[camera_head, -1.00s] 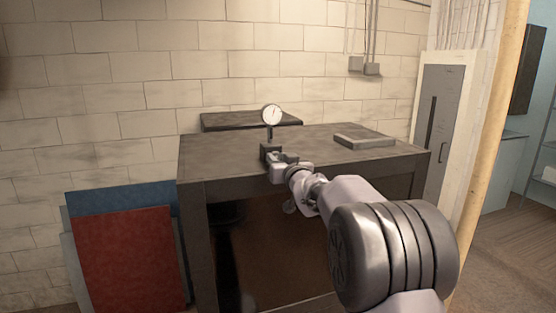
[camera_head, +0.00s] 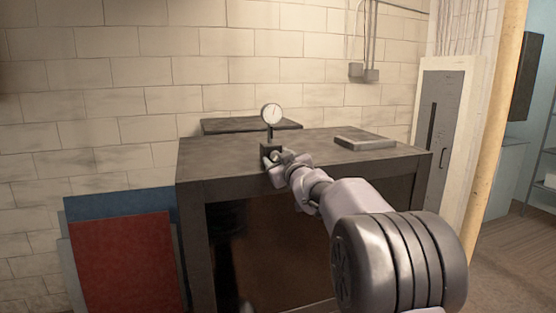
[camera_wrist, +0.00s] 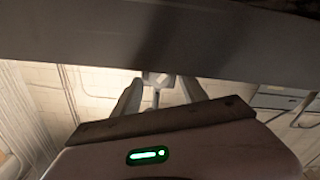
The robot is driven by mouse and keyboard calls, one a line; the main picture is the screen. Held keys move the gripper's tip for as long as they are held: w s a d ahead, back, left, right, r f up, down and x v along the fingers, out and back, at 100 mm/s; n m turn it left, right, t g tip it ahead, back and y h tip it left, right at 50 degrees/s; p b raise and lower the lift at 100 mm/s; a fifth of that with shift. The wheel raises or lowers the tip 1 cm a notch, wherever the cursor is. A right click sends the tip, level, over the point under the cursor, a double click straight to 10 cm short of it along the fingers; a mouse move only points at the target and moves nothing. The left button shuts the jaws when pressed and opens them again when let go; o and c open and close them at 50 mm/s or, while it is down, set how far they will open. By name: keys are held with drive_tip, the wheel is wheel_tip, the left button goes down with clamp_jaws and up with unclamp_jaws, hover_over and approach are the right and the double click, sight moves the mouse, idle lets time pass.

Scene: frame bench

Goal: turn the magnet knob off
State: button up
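The dial gauge (camera_head: 271,113) has a round white face and stands upright on a small dark magnet base (camera_head: 270,147) near the front edge of the bench. The magnet knob cannot be made out clearly in the head view; my gripper partly covers the base. My gripper (camera_head: 273,159) is in front of the base, very close to it; contact cannot be judged. In the wrist view my gripper (camera_wrist: 159,84) has its two fingers apart, with a small pale part and a thin stem showing between them. I cannot tell whether that part is the knob.
The dark bench (camera_head: 330,158) has a flat grey block (camera_head: 364,143) at its right. A dark slab (camera_head: 250,125) lies behind the bench. Red (camera_head: 122,262) and blue (camera_head: 120,203) panels lean at the left. The bench top between base and block is clear.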

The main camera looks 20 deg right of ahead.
drive_tip(key=s+b, duration=0.3)
drive_tip(key=s, duration=1.4)
drive_tip(key=shift+s+d, duration=0.15)
drive_tip(key=shift+s, duration=0.1)
